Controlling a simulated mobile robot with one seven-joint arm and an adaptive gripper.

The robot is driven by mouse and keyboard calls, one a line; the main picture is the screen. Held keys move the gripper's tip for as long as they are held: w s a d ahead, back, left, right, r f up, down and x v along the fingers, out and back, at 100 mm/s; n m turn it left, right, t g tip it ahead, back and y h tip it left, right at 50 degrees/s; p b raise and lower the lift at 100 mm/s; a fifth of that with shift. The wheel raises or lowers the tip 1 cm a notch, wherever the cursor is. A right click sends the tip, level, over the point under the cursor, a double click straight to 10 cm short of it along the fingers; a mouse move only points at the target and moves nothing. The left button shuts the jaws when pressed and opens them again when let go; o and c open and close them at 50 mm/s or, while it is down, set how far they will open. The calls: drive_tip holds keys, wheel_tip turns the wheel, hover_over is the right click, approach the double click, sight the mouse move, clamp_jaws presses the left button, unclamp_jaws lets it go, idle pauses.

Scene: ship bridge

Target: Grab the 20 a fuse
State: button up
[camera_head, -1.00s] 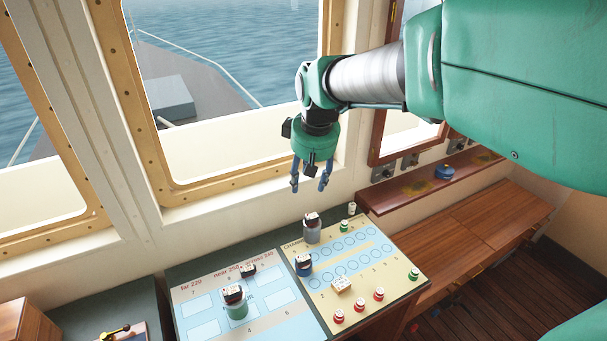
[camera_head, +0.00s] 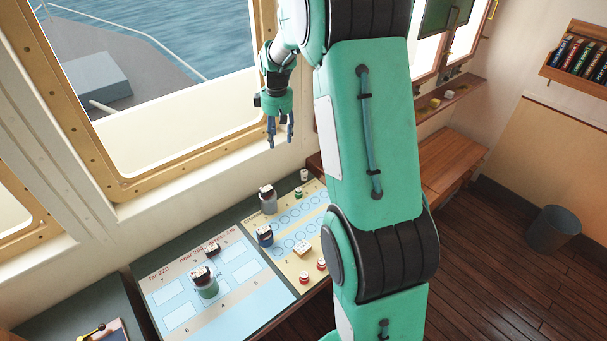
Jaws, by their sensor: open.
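My gripper (camera_head: 280,141) hangs open and empty, fingers down, above the far edge of the desk near the window sill.
The cream chart also holds a white block (camera_head: 302,251), a small green-and-white piece (camera_head: 298,193) and red pieces (camera_head: 305,278). A white cylinder (camera_head: 304,175) stands at the desk's back. My arm hides the cream chart's right part. A bin (camera_head: 553,229) stands on the floor.

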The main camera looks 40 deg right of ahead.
drive_tip(key=w+d+f+p, duration=0.2)
drive_tip(key=w+d+f, duration=0.1)
drive_tip(key=d+f, duration=0.5)
drive_tip(key=n+g+p, duration=0.1)
drive_tip(key=p, duration=0.1)
hover_over(304, 171)
wheel_tip(304, 171, down, 9)
drive_tip(key=shift+y, duration=0.3)
drive_tip(key=shift+f, duration=0.1)
drive_tip(key=shift+f, duration=4.2)
drive_tip(key=shift+f, duration=0.15)
drive_tip(key=shift+a+f+p, duration=0.1)
drive_tip(key=shift+f+p, duration=0.55)
drive_tip(key=shift+f, duration=1.8)
clamp_jaws()
